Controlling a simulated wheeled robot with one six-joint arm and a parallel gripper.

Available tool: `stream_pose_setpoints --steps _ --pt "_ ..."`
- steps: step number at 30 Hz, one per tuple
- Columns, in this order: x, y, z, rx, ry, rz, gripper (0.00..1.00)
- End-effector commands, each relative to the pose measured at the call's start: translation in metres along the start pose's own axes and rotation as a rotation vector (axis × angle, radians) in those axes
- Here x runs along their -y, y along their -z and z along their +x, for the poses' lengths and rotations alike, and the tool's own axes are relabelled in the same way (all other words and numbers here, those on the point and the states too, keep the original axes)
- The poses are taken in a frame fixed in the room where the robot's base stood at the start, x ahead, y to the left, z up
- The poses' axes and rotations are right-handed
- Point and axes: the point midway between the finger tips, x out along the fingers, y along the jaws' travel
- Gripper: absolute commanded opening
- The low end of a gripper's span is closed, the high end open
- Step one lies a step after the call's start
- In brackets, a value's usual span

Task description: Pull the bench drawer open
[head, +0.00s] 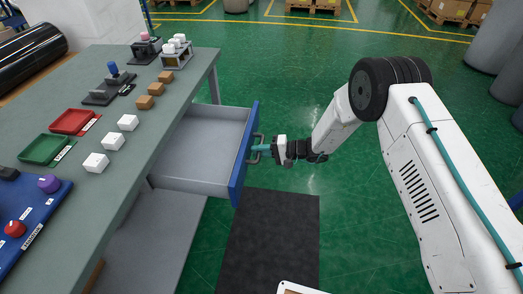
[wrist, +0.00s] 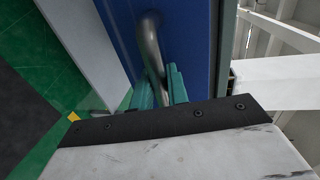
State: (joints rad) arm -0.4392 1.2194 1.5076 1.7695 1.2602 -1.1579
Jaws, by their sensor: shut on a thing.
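The bench drawer (head: 196,150) has a grey inside and a blue front (head: 243,160). It stands well out from the bench (head: 136,190), and it looks empty. Its metal bar handle (head: 257,144) is on the blue front. My gripper (head: 261,148) is at the handle with its teal fingers shut on it. In the wrist view the handle (wrist: 151,45) runs down between the teal fingers (wrist: 160,88), against the blue front (wrist: 195,50). The lower end of the handle is hidden by the fingers.
A red tray (head: 74,121), a green tray (head: 44,149), white blocks (head: 113,141) and brown blocks (head: 152,90) sit on the benchtop. A dark mat (head: 268,240) lies on the floor below the drawer. Green floor (head: 290,60) beyond the arm is clear.

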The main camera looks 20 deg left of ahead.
Motion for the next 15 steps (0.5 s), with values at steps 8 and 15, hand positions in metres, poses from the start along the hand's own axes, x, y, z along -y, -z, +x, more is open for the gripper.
stream_pose_setpoints --steps 8,15 --pt "-0.0007 -0.0005 -0.0006 0.001 -0.001 0.001 0.35" --pt "-0.0005 0.0006 -0.0051 -0.001 0.000 0.001 0.35"
